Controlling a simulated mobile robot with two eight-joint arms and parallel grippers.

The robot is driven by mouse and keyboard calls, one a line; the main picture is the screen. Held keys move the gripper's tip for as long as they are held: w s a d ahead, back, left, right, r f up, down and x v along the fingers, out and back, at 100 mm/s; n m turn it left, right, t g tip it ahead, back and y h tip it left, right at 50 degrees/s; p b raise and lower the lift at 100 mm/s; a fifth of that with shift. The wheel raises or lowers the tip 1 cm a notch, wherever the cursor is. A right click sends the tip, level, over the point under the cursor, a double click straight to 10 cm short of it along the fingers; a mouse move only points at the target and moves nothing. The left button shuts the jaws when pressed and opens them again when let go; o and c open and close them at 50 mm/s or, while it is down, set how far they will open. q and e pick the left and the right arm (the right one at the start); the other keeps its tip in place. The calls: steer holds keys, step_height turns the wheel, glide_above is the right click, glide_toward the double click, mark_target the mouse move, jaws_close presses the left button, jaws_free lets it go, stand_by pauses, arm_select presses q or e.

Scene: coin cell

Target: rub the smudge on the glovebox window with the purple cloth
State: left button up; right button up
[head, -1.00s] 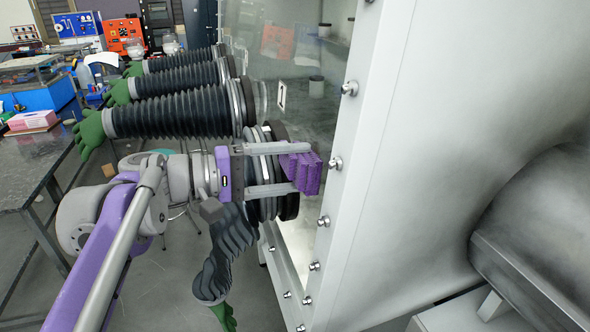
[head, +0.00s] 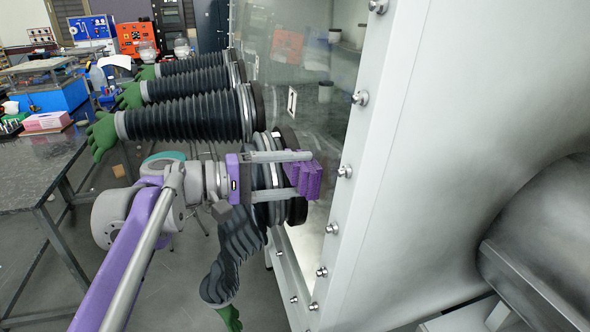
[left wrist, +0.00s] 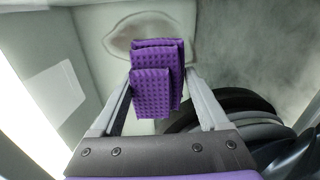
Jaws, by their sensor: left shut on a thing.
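My left gripper (head: 293,174) is shut on the folded purple cloth (head: 309,180), in front of the glovebox window (head: 340,115) and beside a black glove port ring. In the left wrist view the purple cloth (left wrist: 155,90) sits between the two fingers (left wrist: 160,95). Behind it a brownish oval smudge (left wrist: 122,36) shows on the pale window, partly hidden by the cloth. I cannot tell whether the cloth touches the glass. The smudge is not clear in the head view. My right gripper is not in view.
Several black bellows sleeves with green gloves (head: 102,136) stick out from the window to the left. One sleeve (head: 238,250) hangs down below my left gripper. The white bolted frame (head: 375,150) borders the window on the right. A dark bench (head: 40,170) stands at the left.

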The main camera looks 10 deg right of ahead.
mark_target(325, 202)
arm_select(q)
steer(key=shift+s+d, duration=0.15)
steer(key=shift+s, duration=3.6)
steer(key=shift+f+b, duration=0.4)
steer(key=shift+f, duration=0.6)
steer(key=shift+w+r, duration=0.1)
steer(key=shift+w, duration=0.4)
steer(key=w+p, duration=0.1)
steer(key=w, duration=0.3)
steer(key=shift+w, duration=0.2)
steer(key=shift+w+a+p, duration=0.2)
steer(key=shift+w+p, duration=0.3)
steer(key=shift+w, duration=0.65)
steer(key=shift+s, duration=0.1)
